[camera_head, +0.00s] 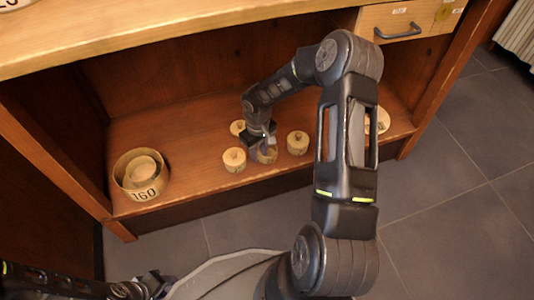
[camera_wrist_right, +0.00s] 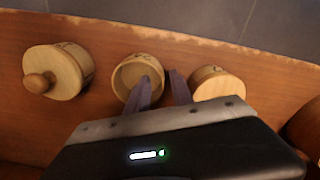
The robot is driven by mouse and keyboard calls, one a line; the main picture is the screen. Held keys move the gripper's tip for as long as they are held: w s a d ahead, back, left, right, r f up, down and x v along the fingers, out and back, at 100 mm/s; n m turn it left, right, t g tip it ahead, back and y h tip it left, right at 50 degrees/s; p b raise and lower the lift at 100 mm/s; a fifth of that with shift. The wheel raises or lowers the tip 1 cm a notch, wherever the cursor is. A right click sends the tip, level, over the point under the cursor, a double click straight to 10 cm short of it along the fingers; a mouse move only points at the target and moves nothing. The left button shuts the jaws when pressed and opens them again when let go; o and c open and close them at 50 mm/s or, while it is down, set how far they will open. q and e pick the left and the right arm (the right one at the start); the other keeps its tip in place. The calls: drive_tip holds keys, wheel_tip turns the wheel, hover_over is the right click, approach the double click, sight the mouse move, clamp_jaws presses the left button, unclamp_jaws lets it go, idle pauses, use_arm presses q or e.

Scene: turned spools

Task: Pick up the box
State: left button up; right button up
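Several small round wooden boxes stand on the low shelf. One is a lidless box (camera_head: 267,156), its hollow inside showing in the right wrist view (camera_wrist_right: 127,78). My right gripper (camera_head: 262,136) reaches down at this box. In the right wrist view its two fingers (camera_wrist_right: 162,80) are apart: one overlaps the box's opening, the other is beyond its right rim. Contact with the wall cannot be told. Knobbed boxes stand to either side, left (camera_head: 234,160) and right (camera_head: 298,143). My left gripper (camera_head: 152,285) is low at the left, away from the shelf; its fingers are unclear.
A larger round box marked 160 (camera_head: 145,188) stands at the shelf's left, with a smaller round piece inside. Another round box (camera_head: 380,121) is partly behind my right arm. The counter top (camera_head: 170,30) overhangs the shelf (camera_head: 200,125). A drawer (camera_head: 400,22) is at upper right.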

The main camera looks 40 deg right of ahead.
sight(259, 158)
clamp_jaws()
idle(0.5)
wheel_tip(259, 158, up, 10)
drive_tip(key=p, duration=0.4)
idle(0.9)
